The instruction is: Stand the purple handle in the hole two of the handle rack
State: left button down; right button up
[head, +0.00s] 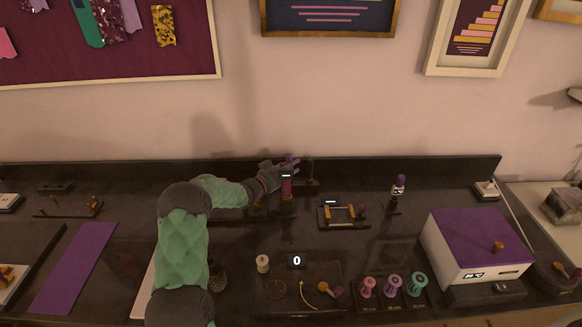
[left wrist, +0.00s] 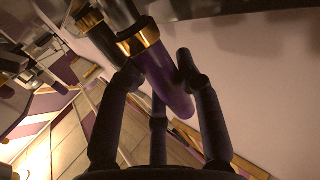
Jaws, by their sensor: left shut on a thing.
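The purple handle (left wrist: 168,80), with a gold band, lies between the fingers of my left gripper (left wrist: 160,85) in the left wrist view. In the head view its purple top (head: 289,157) shows just above my left gripper (head: 284,170), which is shut on it near the back of the counter. A dark rack-like base (head: 306,183) with an upright dark post is right beside the gripper. I take it for the handle rack. Its holes cannot be made out, and I cannot tell whether the handle's lower end is in one. My right gripper is out of view.
A reddish-purple upright piece (head: 287,189) stands just below the gripper. A small stand with gold bars (head: 343,214) and a purple-topped tool (head: 398,186) are to the right. A white box with purple lid (head: 478,245) stands farther right. The back ledge is close behind.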

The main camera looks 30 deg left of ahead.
aim_at(291, 156)
pick_arm(q)
jog(key=shift+f+b, duration=0.35)
jog(key=shift+f, duration=0.25)
jog(key=c, duration=0.8)
grip_release()
notch_tip(291, 156, up, 10)
